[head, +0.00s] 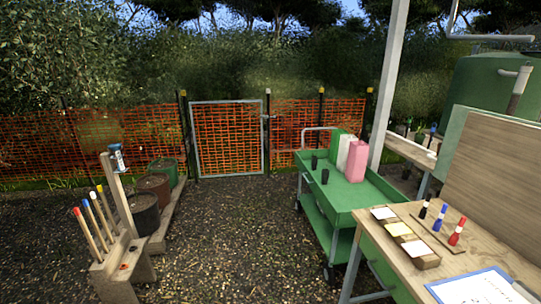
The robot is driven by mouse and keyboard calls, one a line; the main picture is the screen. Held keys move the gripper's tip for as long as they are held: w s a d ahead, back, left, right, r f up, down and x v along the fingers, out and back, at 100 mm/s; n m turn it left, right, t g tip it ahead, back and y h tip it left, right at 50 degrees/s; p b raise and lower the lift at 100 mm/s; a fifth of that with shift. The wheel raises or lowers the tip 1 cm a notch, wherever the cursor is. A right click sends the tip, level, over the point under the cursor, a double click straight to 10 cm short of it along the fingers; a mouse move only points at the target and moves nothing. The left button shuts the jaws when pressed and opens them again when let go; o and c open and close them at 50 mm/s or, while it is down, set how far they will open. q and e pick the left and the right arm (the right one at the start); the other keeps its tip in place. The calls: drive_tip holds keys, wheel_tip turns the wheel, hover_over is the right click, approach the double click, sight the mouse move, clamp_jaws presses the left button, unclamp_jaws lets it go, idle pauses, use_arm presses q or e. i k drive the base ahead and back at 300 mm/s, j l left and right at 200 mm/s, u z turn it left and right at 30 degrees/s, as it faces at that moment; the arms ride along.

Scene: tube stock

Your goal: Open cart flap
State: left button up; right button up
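A green cart (340,196) with an upper tray, a lower shelf and wheels stands right of centre, with a grey push handle (318,129) at its far end. A green box, a white box (344,152) and a pink box (356,161) stand upright in the tray. Two small dark cups (325,176) stand in its left part. I cannot tell which part of the cart is the flap, or whether it is open. The near right of the cart is partly hidden by the wooden table. Neither of my grippers is in view.
At left are a stand (120,272) with coloured-top sticks and several bins (144,214). Gravel ground between is clear, up to a closed mesh gate (228,138).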

sight(331, 211)
drive_tip(key=i+j+z, duration=0.85)
drive_tip(key=i+j, duration=0.3)
